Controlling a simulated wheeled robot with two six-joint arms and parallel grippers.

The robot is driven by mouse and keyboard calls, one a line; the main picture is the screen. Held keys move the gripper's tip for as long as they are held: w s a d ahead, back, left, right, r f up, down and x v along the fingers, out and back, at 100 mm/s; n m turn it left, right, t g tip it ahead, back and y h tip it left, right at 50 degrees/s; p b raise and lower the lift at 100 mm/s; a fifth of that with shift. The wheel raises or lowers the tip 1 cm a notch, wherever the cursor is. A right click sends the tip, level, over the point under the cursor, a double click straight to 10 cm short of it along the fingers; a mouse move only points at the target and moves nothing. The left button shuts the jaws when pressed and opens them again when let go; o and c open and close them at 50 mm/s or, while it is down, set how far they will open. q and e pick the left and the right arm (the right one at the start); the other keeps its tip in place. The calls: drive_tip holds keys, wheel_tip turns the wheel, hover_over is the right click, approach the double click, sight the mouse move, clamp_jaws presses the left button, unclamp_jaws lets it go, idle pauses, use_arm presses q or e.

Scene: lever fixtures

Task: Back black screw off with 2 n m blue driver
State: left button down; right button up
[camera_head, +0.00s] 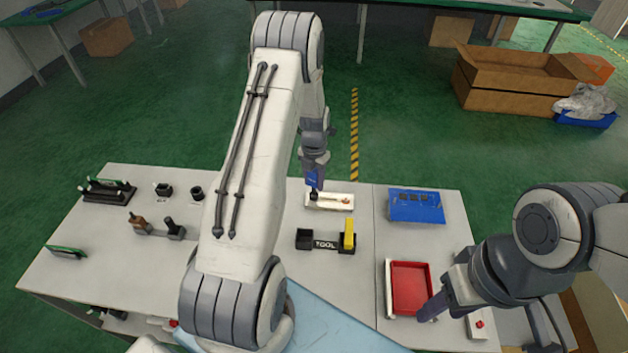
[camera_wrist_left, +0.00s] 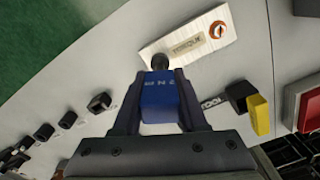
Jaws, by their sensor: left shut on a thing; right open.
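My left gripper (camera_head: 314,160) is shut on the blue driver (camera_head: 312,178) above the cream plate (camera_head: 340,203). In the left wrist view the driver (camera_wrist_left: 158,98) sits between the two fingers and reads "2 N m". A black round part (camera_wrist_left: 158,62) shows at its far end, at the near edge of the plate (camera_wrist_left: 170,42). I cannot tell whether this is the driver's tip or the black screw, or whether they touch. The plate bears a label and an orange-ringed part (camera_wrist_left: 217,29). My right gripper (camera_head: 432,307) is open and empty beside the red tray.
A black "TOOL" holder (camera_head: 318,241) with a yellow block (camera_head: 349,234) stands in front of the plate. A blue panel (camera_head: 416,205) lies to the right, and the red tray (camera_head: 410,266) nearer me. Several small black fixtures stand on the left of the table.

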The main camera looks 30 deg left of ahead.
use_arm(q)
drive_tip(key=shift+n, duration=1.2)
drive_tip(key=shift+r+p, duration=0.7)
drive_tip(key=shift+r, duration=0.15)
